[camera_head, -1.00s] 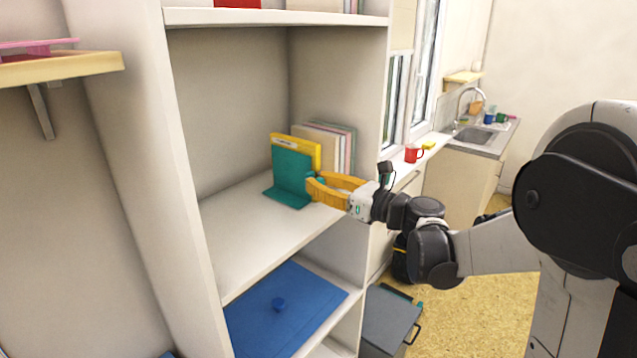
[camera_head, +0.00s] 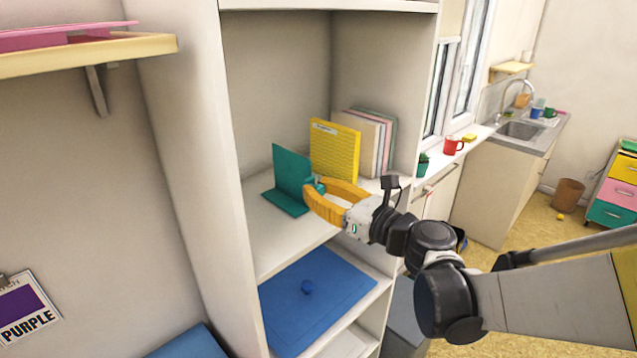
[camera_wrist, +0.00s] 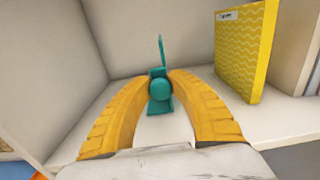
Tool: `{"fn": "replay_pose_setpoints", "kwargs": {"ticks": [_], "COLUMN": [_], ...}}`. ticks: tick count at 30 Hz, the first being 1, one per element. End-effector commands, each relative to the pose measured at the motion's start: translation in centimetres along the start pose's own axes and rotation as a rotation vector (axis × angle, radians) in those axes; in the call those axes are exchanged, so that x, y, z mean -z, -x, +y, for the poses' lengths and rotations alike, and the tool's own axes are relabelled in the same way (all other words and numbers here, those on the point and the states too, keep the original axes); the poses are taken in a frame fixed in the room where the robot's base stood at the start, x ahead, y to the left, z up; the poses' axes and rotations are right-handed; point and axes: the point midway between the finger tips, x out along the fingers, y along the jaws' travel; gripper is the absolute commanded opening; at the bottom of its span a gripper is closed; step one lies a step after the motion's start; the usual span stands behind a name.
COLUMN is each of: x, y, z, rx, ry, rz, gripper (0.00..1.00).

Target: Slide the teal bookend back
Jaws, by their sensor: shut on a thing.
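The teal bookend (camera_head: 290,165) stands upright on the middle shelf, its flat foot resting on the board. A round teal knob sticks out from it. My gripper (camera_head: 315,188) has its yellow fingers shut on that knob, in front of the bookend. In the wrist view the fingers (camera_wrist: 160,88) close around the knob, and the bookend's thin plate (camera_wrist: 161,52) rises behind it. The yellow book (camera_head: 334,150) stands upright to the right of the bookend, with a gap between them; it also shows in the wrist view (camera_wrist: 240,52).
Several pale books (camera_head: 371,138) stand right of the yellow book, near the shelf's right wall. The shelf board (camera_head: 285,240) is bare around and in front of the bookend. A blue panel with a knob (camera_head: 330,285) lies on the shelf below. A red mug (camera_head: 452,145) stands on the windowsill.

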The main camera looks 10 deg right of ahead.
Motion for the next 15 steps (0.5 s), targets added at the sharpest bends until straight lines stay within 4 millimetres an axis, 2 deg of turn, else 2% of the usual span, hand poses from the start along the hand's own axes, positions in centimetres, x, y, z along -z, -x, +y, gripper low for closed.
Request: {"fn": "replay_pose_setpoints", "kwargs": {"ticks": [2,3,5,6,15], "x": [0.1,0.1,0.1,0.09,0.04], "y": [0.09,0.1,0.09,0.08,0.2], "z": [-0.04,-0.05,-0.05,-0.05,-0.08], "rx": [0.002,0.002,0.002,0.002,0.001], "ry": [0.001,0.001,0.001,0.001,0.001], "rz": [0.001,0.001,0.001,0.001,0.001], "gripper": [0.0,0.27,0.45,0.47,0.47]}}
